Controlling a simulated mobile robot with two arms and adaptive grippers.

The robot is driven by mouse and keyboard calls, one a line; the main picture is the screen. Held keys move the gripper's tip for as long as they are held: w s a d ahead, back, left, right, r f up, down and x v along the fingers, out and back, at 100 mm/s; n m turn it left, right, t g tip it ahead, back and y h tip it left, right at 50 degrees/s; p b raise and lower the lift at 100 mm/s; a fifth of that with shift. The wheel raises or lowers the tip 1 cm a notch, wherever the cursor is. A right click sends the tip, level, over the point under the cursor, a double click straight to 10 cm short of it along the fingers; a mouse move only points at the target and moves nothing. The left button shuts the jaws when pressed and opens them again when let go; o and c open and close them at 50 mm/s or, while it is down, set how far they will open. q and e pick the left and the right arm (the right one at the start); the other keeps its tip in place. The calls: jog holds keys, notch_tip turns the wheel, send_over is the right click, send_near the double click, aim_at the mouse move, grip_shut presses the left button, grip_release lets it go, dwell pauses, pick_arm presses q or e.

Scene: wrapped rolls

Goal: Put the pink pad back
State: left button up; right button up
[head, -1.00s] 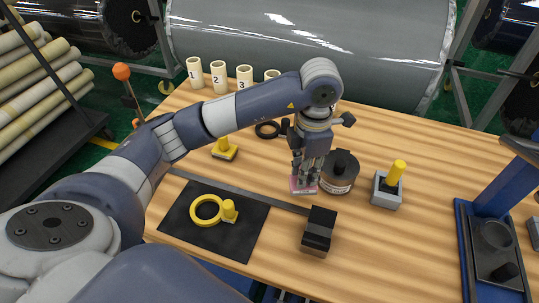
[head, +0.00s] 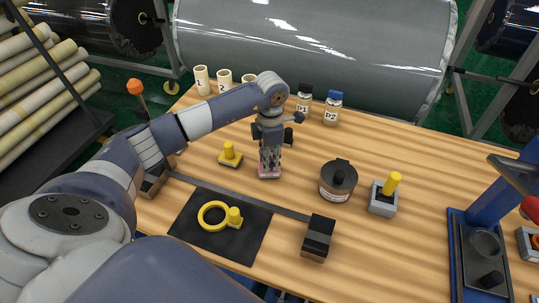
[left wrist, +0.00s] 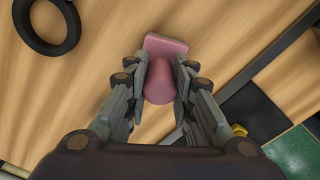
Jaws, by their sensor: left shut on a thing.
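The pink pad (left wrist: 160,82) has a flat base and a round knob. In the left wrist view my left gripper (left wrist: 161,98) is shut on the knob, one finger on each side. In the head view my left gripper (head: 270,160) points down with the pink pad (head: 269,174) under it, between the yellow-knobbed pad and the dark round tin. I cannot tell whether the pad's base touches the table. The head view does not show my right gripper.
A yellow pad (head: 230,155) stands to the left, and a dark round tin (head: 338,181) to the right. A grey block with a yellow knob (head: 384,194) is farther right. A black mat (head: 190,230) holds a yellow ring (head: 212,215). Bottles (head: 332,108) stand behind. Bare wood lies around the pad.

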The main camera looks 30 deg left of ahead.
pick_arm(q)
jog(key=shift+f+b, duration=0.25)
jog(key=shift+b, duration=0.05)
grip_shut()
jog(key=o, duration=1)
grip_release()
jog(key=shift+r, duration=0.2)
jog(key=shift+w+r, duration=0.1)
jog(key=shift+r, duration=0.2)
notch_tip(320, 180, up, 11)
jog(key=b, duration=0.3)
jog(key=shift+d+r, duration=0.1)
jog(key=shift+r, duration=0.1)
